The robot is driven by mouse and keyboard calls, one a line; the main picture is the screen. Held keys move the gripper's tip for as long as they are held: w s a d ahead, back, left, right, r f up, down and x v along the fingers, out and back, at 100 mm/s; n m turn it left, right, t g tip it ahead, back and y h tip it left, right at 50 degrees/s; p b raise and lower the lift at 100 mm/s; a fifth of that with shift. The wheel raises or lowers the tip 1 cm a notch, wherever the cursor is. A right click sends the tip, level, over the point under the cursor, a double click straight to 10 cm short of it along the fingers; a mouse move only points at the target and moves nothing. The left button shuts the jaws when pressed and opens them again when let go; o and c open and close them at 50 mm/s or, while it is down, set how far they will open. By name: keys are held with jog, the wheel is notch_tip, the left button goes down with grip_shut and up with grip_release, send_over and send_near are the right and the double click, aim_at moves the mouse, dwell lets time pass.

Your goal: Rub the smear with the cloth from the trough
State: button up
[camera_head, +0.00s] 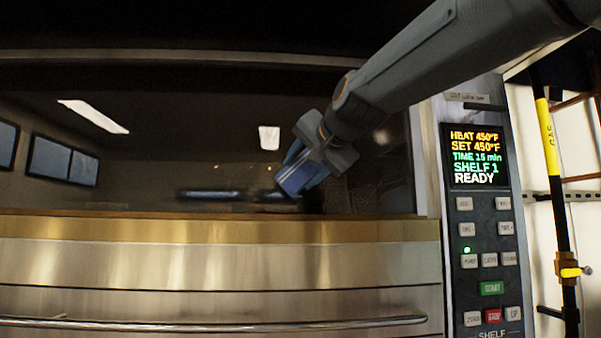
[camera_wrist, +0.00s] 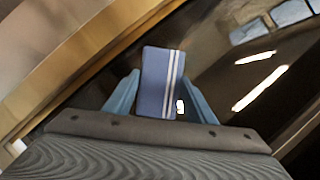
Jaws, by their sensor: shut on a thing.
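My gripper (camera_head: 305,165) is shut on a folded blue cloth (camera_head: 297,178) with pale stripes, in front of the dark oven glass (camera_head: 230,185). In the wrist view the cloth (camera_wrist: 156,84) stands out between the two blue fingers (camera_wrist: 158,95), with the dark glass behind it. I cannot tell whether the cloth touches the glass. No smear can be made out; a hazy patch (camera_head: 375,170) shows on the glass right of my gripper, partly behind my arm. The trough is not seen.
A brass ledge (camera_head: 200,229) runs below the glass, with steel panels and a long handle (camera_head: 200,326) under it. A control panel (camera_head: 480,220) reading READY stands right of the glass. Window and lamp shapes are reflected in the glass.

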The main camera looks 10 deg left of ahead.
jog(key=shift+s, duration=0.2)
jog(key=shift+s+d, duration=0.2)
jog(key=shift+s, duration=0.5)
jog(key=shift+s+d, duration=0.2)
jog(key=shift+s, duration=0.5)
